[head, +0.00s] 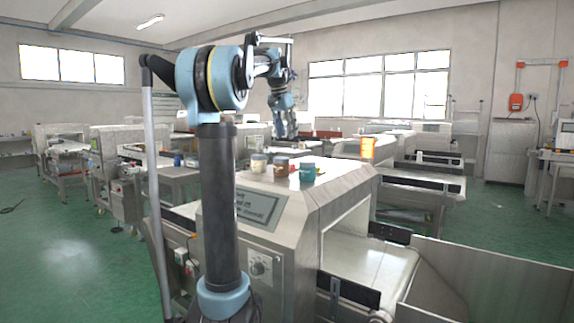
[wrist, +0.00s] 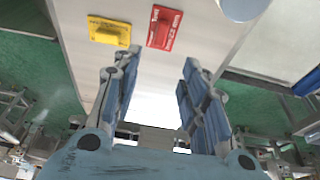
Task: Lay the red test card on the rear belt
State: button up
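The red test card (wrist: 164,28) lies flat on the pale top of the metal detector, just beyond my fingertips in the wrist view. A raised red block sits on it. In the head view the jars largely hide the card's area, so I cannot make it out surely. My gripper (wrist: 158,65) is open, with nothing between its fingers. In the head view my gripper (head: 288,128) hangs above and behind the detector housing (head: 270,195). A pale belt (head: 375,262) comes out of the detector's opening on the right; I cannot tell which belt is the rear one.
A yellow card (wrist: 109,31) lies left of the red one. A white jar (head: 259,163), a brown jar (head: 281,166) and a teal jar (head: 307,172) stand on the housing. A metal side panel (head: 485,280) flanks the belt. Other machines stand behind.

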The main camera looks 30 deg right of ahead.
jog(key=shift+d+r+g+y, duration=0.5)
jog(key=shift+d+r+y, duration=1)
jog(key=shift+r, duration=0.55)
jog(key=f, duration=1.2)
jog(key=shift+w, duration=0.4)
jog(key=shift+w+a+f, duration=0.15)
jog(key=shift+f, duration=2.45)
grip_shut()
